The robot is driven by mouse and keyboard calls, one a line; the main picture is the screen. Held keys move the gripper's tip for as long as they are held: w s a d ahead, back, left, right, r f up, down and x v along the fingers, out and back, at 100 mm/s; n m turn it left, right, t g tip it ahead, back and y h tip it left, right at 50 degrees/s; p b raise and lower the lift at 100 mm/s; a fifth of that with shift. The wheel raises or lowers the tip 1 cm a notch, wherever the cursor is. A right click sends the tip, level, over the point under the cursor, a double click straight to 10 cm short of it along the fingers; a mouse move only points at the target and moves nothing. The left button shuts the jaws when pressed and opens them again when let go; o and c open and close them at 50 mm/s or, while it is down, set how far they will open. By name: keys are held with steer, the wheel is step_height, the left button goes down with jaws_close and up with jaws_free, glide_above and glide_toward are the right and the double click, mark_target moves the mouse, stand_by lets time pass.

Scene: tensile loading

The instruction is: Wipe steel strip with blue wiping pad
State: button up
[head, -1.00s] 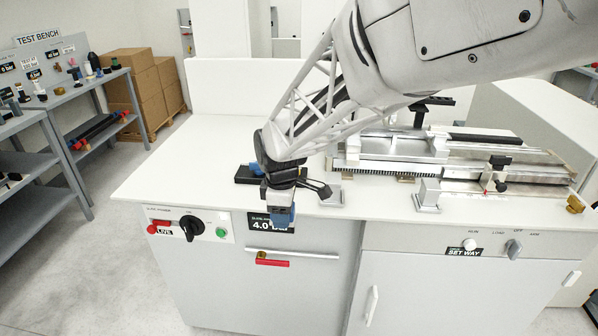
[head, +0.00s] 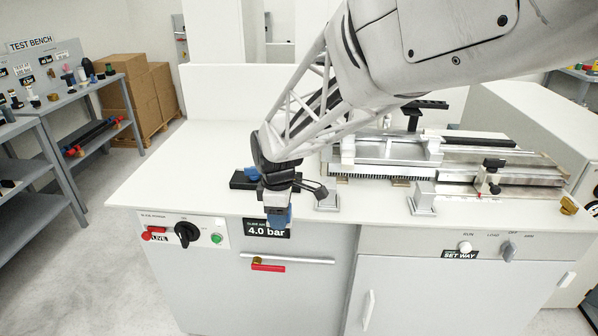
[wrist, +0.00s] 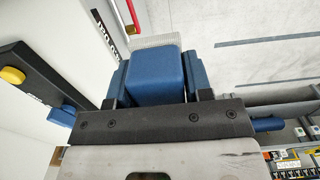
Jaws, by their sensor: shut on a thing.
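My gripper (head: 278,203) is shut on a blue block, the wiping pad (head: 279,216), and holds it in front of the bench's front edge. In the wrist view the pad (wrist: 155,72) sits between the two blue fingers of my gripper (wrist: 154,62). The metal test machine (head: 450,165) lies on the bench to the right, apart from the pad. A bright flat metal length (head: 530,172) shows on it, but I cannot tell whether this is the steel strip. My arm hides part of the machine.
A black holder (head: 240,180) with a blue piece (head: 252,173) is on the bench just left of my gripper. The white bench top (head: 160,180) is clear at left. A red-handled valve (head: 268,268) and switches (head: 187,233) are on the front. Shelves (head: 60,115) stand at far left.

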steer(key=w+d+r, duration=0.4)
steer(key=w, duration=0.6)
steer(key=w+d+r, duration=0.4)
steer(key=w+d, duration=0.1)
steer(key=w, duration=0.4)
steer(key=w+d+r, duration=0.4)
steer(key=w+d, duration=0.4)
steer(key=w+d+r, duration=0.3)
steer(key=w+d, duration=0.5)
steer(key=d, duration=0.1)
steer(key=shift+w+r, duration=0.35)
steer(key=shift+r, duration=0.05)
steer(key=shift+f, duration=0.1)
